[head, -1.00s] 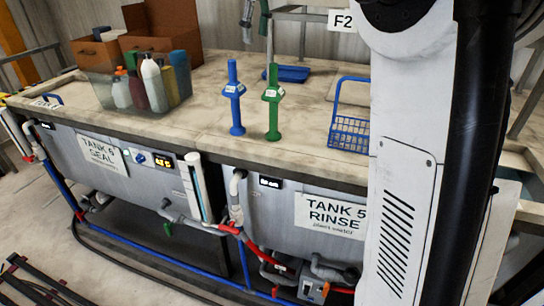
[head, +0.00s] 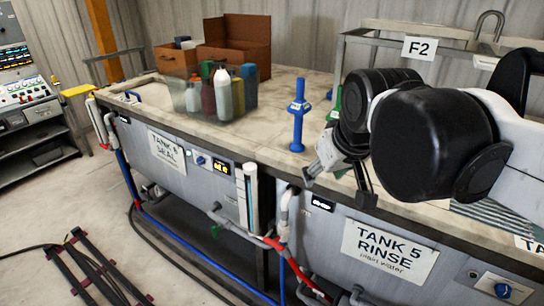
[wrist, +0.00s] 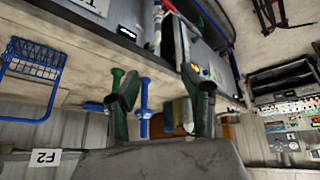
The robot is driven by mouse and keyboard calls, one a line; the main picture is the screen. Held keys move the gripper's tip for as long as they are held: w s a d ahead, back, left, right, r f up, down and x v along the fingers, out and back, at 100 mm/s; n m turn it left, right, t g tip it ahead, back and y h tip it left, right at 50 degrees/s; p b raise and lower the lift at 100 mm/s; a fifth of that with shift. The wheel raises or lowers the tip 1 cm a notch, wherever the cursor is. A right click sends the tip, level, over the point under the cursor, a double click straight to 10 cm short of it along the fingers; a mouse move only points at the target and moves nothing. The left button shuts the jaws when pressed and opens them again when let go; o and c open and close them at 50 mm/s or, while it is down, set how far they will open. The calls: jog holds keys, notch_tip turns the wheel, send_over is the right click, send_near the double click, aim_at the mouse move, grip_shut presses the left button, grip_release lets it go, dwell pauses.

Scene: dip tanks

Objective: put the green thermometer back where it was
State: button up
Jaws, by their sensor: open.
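The green thermometer (head: 335,105) stands on the tank-line worktop. In the head view my arm hides most of it. In the wrist view its green top (wrist: 117,74) shows beside one finger. A blue thermometer (head: 298,115) stands upright to its left, and it also shows in the wrist view (wrist: 144,98). My gripper (head: 337,188) is open, in front of the worktop's front edge, with its fingers apart and pointing down in the head view. In the wrist view nothing is clearly held between the fingers (wrist: 168,90).
A clear bin of bottles (head: 185,98) and cardboard boxes (head: 236,40) stand at the back left. A blue wire basket (wrist: 35,68) shows in the wrist view. Tank 5 Rinse (head: 345,275) is below the front edge. Worktop left of the blue thermometer is clear.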

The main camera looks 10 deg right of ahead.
jog(key=s+a+f+m+t, duration=0.1)
jog(key=s+f, duration=0.5)
jog(key=f, duration=0.2)
jog(key=shift+s+a, duration=0.25)
notch_tip(320, 180, down, 37)
jog(key=b, duration=3.7)
jog(key=shift+r, duration=0.15)
